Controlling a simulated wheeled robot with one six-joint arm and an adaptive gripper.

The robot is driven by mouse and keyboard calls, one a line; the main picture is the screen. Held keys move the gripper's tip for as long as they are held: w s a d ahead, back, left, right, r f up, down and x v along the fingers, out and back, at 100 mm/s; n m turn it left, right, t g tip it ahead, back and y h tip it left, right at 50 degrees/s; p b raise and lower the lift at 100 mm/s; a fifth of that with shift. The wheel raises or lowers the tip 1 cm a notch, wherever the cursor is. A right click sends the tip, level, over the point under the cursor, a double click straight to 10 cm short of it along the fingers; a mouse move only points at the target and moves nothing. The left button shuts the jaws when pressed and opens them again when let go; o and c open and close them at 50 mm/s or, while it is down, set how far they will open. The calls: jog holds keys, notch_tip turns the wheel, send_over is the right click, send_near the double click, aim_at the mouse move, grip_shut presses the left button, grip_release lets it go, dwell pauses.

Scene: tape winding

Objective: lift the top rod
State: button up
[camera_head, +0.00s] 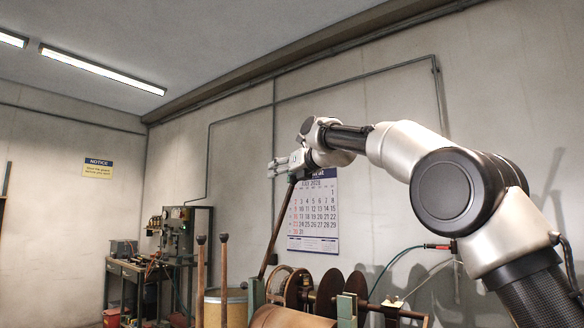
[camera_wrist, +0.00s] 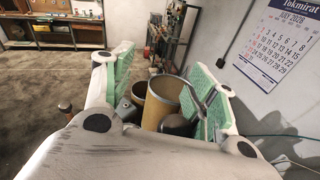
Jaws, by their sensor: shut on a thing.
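My gripper (camera_head: 281,164) is raised in front of the wall calendar in the head view, shut on the upper end of a dark brown rod (camera_head: 278,226). The rod slants down and left from the gripper toward the winding machine. Its lower end is near the brown spools. In the wrist view, the green-padded fingers of my gripper (camera_wrist: 157,72) stand on both sides of a dark rounded piece (camera_wrist: 177,125), which may be the rod's end. The exact contact is hard to see there.
The winding machine with brown spools (camera_head: 329,293) stands below my arm. Two upright wooden posts (camera_head: 224,268) stand left of it, in front of a tan drum (camera_head: 237,297). A cluttered workbench (camera_head: 150,270) is at the back left. The wall calendar (camera_head: 314,212) hangs behind.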

jog(key=v, duration=0.5)
jog(key=shift+s+a+r, duration=0.1)
jog(key=shift+s+r, duration=0.3)
jog(key=shift+s, duration=0.1)
